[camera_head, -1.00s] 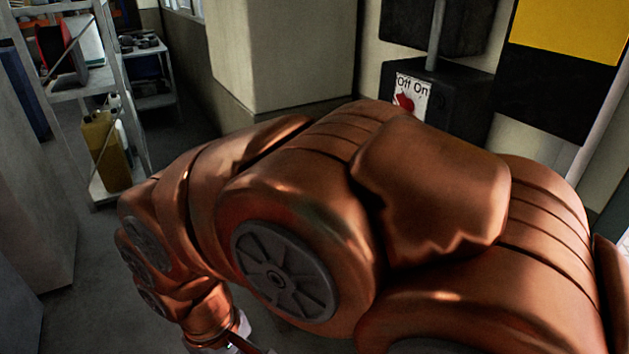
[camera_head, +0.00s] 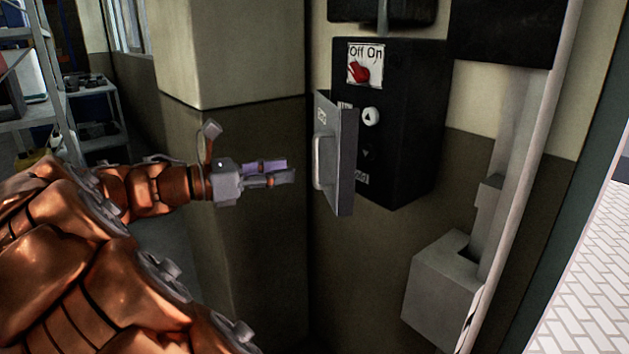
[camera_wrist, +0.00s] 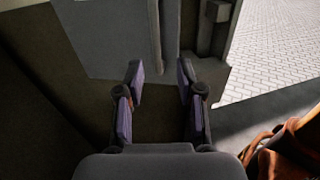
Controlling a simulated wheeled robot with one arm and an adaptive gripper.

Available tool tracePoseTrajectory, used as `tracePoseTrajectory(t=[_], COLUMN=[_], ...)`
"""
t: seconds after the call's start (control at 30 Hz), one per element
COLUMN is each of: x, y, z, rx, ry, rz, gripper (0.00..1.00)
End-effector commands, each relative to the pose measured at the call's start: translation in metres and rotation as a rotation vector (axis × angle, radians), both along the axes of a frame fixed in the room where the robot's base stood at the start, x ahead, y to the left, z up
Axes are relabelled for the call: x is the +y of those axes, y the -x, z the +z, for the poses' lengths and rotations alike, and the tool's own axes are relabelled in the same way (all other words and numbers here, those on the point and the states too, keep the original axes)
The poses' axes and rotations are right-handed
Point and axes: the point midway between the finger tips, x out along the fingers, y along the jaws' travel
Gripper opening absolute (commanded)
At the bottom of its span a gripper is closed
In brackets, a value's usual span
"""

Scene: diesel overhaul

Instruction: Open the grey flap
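The grey flap (camera_head: 345,160) stands swung out from the front of the black control box (camera_head: 410,130), so buttons show behind it. Its light bar handle (camera_head: 319,160) faces my gripper (camera_head: 283,174). My gripper is just left of the handle, apart from it. In the wrist view, the fingers of my gripper (camera_wrist: 160,75) are spread wide with nothing between them. A grey panel that looks like the flap (camera_wrist: 110,40) lies ahead there, with its handle (camera_wrist: 156,35) in line with the gap between the fingers.
A red Off/On switch (camera_head: 360,70) sits on the box above the flap. A wall pillar (camera_head: 240,60) stands behind my arm. A grey bracket (camera_head: 445,285) and pole are at right, beside pale brick paving (camera_head: 595,290). Shelves (camera_head: 95,100) stand far left.

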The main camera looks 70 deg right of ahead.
Motion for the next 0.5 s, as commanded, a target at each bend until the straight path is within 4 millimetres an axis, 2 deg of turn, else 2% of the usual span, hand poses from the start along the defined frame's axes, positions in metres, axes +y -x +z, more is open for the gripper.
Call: tracePoseTrajectory(t=[0.17,0.5], x=[-0.009,-0.041], y=[0.001,0.034], z=[0.005,0.005], rx=[0.045,0.042], ry=[0.008,0.007], rz=[-0.005,-0.005], gripper=[0.37,0.37])
